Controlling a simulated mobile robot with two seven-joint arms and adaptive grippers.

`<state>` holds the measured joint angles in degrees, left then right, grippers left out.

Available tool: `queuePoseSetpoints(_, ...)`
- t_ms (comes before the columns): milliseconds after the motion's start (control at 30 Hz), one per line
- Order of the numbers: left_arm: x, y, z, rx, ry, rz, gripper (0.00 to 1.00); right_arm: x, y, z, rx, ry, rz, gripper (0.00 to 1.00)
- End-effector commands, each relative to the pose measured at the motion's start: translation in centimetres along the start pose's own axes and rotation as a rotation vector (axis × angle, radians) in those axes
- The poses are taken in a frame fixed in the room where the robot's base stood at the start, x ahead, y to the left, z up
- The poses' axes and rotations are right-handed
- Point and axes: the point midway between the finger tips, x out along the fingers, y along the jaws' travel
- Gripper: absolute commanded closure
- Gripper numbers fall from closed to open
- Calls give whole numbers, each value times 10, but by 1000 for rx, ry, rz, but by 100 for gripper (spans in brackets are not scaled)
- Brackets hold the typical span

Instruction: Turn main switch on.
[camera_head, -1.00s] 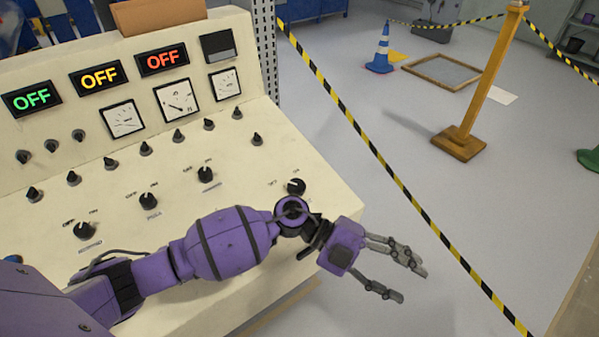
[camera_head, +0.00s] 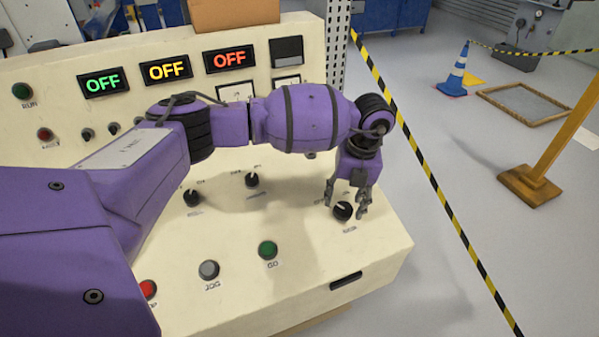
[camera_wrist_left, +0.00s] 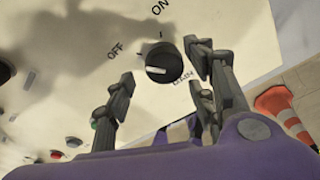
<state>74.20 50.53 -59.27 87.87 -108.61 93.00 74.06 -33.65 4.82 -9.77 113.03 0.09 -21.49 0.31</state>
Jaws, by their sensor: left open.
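A black rotary switch (camera_head: 342,212) sits near the right edge of the cream control panel (camera_head: 385,245). In the left wrist view the switch (camera_wrist_left: 164,62) has a pale pointer line, with OFF and ON printed around it; the label beside it is too blurred to read surely. My left gripper (camera_head: 346,207) is open and points down over the switch. In the left wrist view its fingers (camera_wrist_left: 161,68) are on either side of the switch; I cannot tell whether they touch it. My right gripper is out of view.
Three displays read OFF: green (camera_head: 103,82), yellow (camera_head: 166,70) and red (camera_head: 231,58). Other knobs (camera_head: 252,180) are left of the switch. A green GO button (camera_head: 268,250) and grey JOG button (camera_head: 209,270) are nearer. Striped tape (camera_head: 440,195) runs beyond the panel.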

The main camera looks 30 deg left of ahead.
Motion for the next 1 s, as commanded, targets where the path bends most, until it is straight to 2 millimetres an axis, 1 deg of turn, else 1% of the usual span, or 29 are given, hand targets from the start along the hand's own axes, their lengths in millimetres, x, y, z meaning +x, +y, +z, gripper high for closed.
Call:
queuePoseSetpoints(33, 8, 0, -1, 0, 4, 1, 49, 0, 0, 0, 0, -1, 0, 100)
queuePoseSetpoints(100, 16, 0, -1, 1, 3, 0, 49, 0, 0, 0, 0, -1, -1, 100)
queuePoseSetpoints(200, 22, 0, -1, 2, 3, 0, 49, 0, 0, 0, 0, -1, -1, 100)
queuePoseSetpoints(467, 24, -1, -1, 2, 2, -1, 49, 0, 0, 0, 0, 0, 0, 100)
queuePoseSetpoints(500, 24, -1, -1, 2, 2, -1, 51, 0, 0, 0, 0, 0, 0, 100)
queuePoseSetpoints(800, 23, 0, 0, 1, 1, 0, 90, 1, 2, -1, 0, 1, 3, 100)
queuePoseSetpoints(1000, 22, 0, 0, 11, 1, 4, 90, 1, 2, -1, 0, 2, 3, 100)
